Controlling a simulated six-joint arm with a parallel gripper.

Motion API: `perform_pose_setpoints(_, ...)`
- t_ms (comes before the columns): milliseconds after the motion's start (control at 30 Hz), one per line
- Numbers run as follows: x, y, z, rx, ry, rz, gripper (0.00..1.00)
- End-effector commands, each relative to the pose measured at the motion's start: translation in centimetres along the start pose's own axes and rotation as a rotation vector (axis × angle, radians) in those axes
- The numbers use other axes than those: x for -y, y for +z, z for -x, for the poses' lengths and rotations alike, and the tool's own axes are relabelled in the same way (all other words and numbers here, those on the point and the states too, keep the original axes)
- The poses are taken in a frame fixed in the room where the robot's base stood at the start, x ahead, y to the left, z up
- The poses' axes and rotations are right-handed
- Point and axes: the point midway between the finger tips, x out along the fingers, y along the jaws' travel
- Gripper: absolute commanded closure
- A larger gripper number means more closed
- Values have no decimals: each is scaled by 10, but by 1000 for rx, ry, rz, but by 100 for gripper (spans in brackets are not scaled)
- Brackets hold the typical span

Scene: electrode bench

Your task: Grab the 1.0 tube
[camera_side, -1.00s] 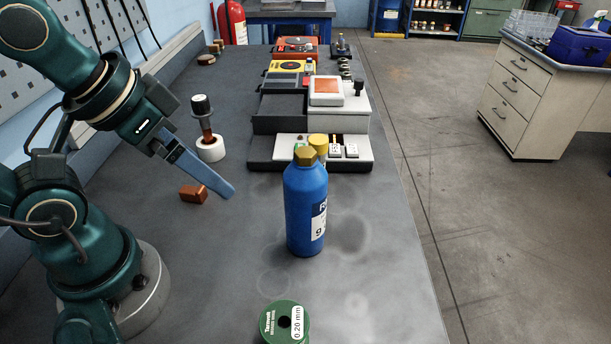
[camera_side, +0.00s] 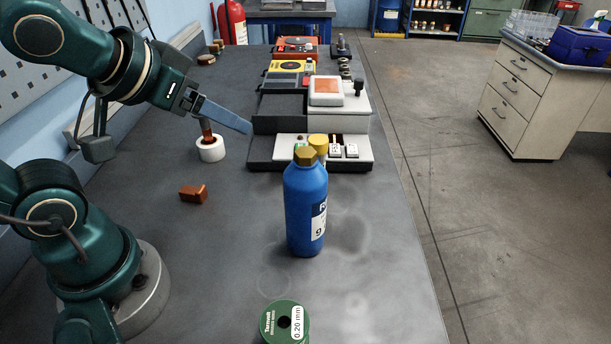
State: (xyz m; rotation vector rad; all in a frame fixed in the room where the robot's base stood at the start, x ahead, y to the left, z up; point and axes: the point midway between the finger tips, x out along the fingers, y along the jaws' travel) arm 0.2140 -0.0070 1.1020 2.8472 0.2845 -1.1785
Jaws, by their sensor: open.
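My gripper (camera_side: 247,128) reaches right from the arm with its blue-grey fingers over the bench. It is open, with nothing seen in it, and its tips are just left of the grey and white stepped stand (camera_side: 262,152), apparently above the bench. On the stand's low front step are a yellow-topped item (camera_side: 318,141) and small white labelled pieces (camera_side: 343,151). A tube marked 1.0 cannot be made out; the small labels are unreadable, and the bottle partly hides the step.
A blue bottle (camera_side: 305,210) with a brass cap stands upright in front of the stand. A green spool (camera_side: 283,322) marked 0.20 mm is at the front. A brown block (camera_side: 193,194) and a white ring-based holder (camera_side: 210,149) are at left. The bench between block and bottle is clear.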

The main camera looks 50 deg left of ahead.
Motion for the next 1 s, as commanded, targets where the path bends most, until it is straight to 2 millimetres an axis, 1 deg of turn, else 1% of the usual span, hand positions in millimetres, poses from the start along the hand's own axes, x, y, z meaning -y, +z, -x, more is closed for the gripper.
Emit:
perform_pose_setpoints(33, 5, -19, -8, -63, -25, 0, 31)
perform_pose_setpoints(100, 8, -45, -19, -152, -39, -10, 31)
perform_pose_setpoints(167, 6, -65, -29, -219, -32, -33, 31)
perform_pose_setpoints(200, 3, -76, -38, -254, -16, -55, 31)
perform_pose_setpoints(267, -5, -89, -52, -293, 24, -93, 31)
perform_pose_setpoints(300, -12, -94, -62, -308, 58, -121, 31)
perform_pose_setpoints(367, -24, -98, -77, -313, 118, -163, 31)
perform_pose_setpoints(467, -43, -90, -105, -278, 227, -233, 31)
perform_pose_setpoints(500, -50, -83, -116, -252, 270, -260, 31)
perform_pose_setpoints(600, -62, -61, -140, -174, 359, -316, 31)
perform_pose_setpoints(700, -66, -40, -158, -104, 404, -361, 31)
perform_pose_setpoints(833, -64, -20, -173, -40, 414, -382, 31)
perform_pose_setpoints(900, -63, -13, -178, -18, 415, -378, 31)
perform_pose_setpoints(1000, -63, -8, -182, -3, 415, -375, 31)
